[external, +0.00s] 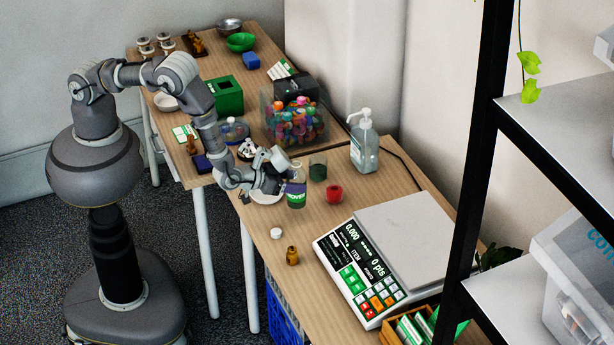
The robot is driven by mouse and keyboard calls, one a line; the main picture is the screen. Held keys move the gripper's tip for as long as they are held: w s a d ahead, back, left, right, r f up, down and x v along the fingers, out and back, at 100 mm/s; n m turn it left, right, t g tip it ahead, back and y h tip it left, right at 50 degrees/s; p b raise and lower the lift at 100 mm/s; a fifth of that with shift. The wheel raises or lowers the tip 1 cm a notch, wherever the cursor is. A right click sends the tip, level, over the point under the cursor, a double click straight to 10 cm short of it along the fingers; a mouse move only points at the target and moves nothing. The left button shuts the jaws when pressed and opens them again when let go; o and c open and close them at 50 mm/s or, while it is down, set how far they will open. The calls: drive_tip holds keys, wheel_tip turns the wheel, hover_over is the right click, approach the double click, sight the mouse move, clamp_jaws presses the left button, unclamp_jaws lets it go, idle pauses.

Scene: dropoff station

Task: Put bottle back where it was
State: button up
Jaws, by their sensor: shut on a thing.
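A clear bottle (297,200) with a dark printed label and green at its lower part stands upright at the front table's left side, by the external view. My gripper (284,186) reaches it from the left and is shut on it. The fingers hide part of the bottle's left side. I cannot tell whether its base touches the table. A white dish (267,197) lies just left of the bottle, partly under my gripper.
Close by are a dark green glass (318,168), a red jar (334,193) and a pump bottle (364,150). A small amber bottle (292,256), a white cap (277,233) and a scale (375,262) are nearer the front. A clear bin (268,122) stands behind.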

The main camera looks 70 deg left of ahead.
drive_tip(key=shift+w+d, duration=0.25)
drive_tip(key=shift+w, duration=0.25)
drive_tip(key=shift+f+b, duration=0.7)
drive_tip(key=shift+f, duration=1.05)
drive_tip(key=shift+f, duration=0.1)
drive_tip(key=o, duration=1.2)
